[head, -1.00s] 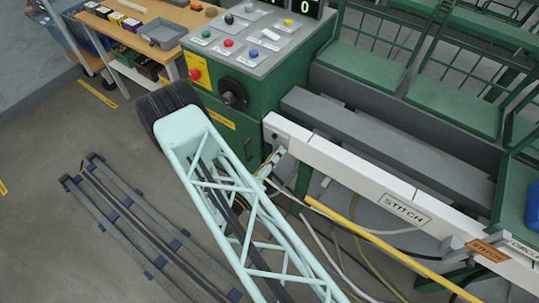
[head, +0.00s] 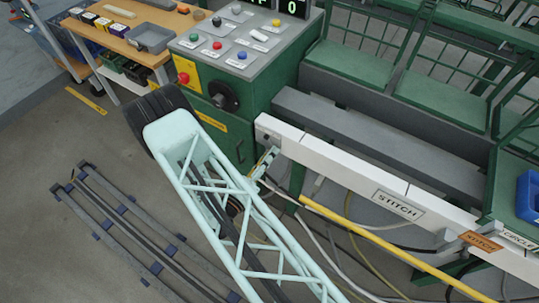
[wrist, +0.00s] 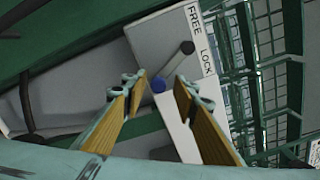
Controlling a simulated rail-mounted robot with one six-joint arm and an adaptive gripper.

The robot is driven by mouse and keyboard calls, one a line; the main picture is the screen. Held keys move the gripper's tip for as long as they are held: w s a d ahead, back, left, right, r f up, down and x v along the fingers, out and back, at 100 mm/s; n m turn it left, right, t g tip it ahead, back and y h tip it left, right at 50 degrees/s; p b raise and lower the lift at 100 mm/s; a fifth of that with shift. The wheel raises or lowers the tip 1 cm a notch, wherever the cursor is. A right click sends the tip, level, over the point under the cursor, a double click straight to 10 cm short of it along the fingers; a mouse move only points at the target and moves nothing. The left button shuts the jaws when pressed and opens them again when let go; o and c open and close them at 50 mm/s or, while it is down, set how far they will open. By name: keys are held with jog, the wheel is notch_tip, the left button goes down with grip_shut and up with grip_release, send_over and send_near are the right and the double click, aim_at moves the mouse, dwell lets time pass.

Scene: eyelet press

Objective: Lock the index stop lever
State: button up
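The dark end lies between the two words, so I cannot tell the setting for sure. My gripper (wrist: 160,84) is open, its two wood-coloured fingers apart with nothing between them. The blue end appears in the gap between the fingertips; I cannot tell the depth. The lever is not distinguishable in the head view.
A white rail (head: 330,158) with a STITCH sign (head: 397,204) runs to the lower right, with an orange tag (head: 480,241) on it. A green control cabinet (head: 270,95) stands behind. A yellow bar (head: 390,248) and loose cables lie below the rail.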

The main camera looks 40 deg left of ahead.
jog(key=shift+s, duration=0.1)
jog(key=s+d, duration=0.2)
jog(key=s, duration=0.9)
jog(key=shift+s, duration=0.3)
jog(key=shift+w+r, duration=0.1)
dwell(0.7)
